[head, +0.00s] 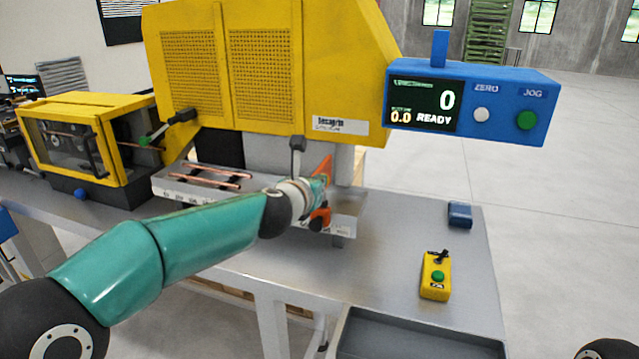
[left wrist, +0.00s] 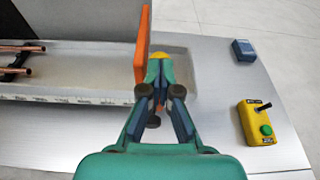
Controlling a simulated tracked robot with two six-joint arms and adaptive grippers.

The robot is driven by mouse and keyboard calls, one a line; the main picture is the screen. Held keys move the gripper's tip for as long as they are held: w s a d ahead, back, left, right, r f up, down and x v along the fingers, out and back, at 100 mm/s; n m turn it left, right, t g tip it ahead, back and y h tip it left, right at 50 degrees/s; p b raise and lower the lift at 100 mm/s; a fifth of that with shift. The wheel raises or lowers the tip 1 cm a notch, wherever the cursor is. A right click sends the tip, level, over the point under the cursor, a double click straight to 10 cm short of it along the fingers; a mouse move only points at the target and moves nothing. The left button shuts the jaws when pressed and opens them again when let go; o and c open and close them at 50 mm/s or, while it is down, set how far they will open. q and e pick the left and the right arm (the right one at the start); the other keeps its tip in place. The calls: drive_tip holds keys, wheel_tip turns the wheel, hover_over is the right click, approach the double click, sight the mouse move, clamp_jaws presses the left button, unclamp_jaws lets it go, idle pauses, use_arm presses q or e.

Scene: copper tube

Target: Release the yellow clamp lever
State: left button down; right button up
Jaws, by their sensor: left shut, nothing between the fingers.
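My left gripper (head: 318,190) is at the front of the bending machine's tray, partly hidden by its own wrist. The left wrist view shows its fingers (left wrist: 159,68) drawn together, with nothing held. An orange upright lever-like bar (left wrist: 143,45) stands just left of the fingertips; I cannot tell if they touch. It also shows in the head view (head: 325,166), with another orange part (head: 320,218) below. A small yellow piece (left wrist: 160,55) shows at the fingertips. I cannot tell which part is the yellow clamp lever. My right gripper is out of view.
The yellow machine (head: 265,70) stands above the tray, where copper tubes (head: 205,180) lie. A blue display panel (head: 470,103) reads READY. A yellow button box (head: 436,275) and blue block (head: 459,215) stand on the bench's clear right side. A dark bin (head: 345,345) is in front.

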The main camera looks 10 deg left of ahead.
use_arm(q)
wheel_tip(320, 180, up, 9)
drive_tip(key=s+p, duration=0.2)
drive_tip(key=p, duration=0.4)
drive_tip(key=shift+s+a, duration=0.3)
drive_tip(key=shift+a, duration=0.05)
drive_tip(key=shift+f, duration=0.1)
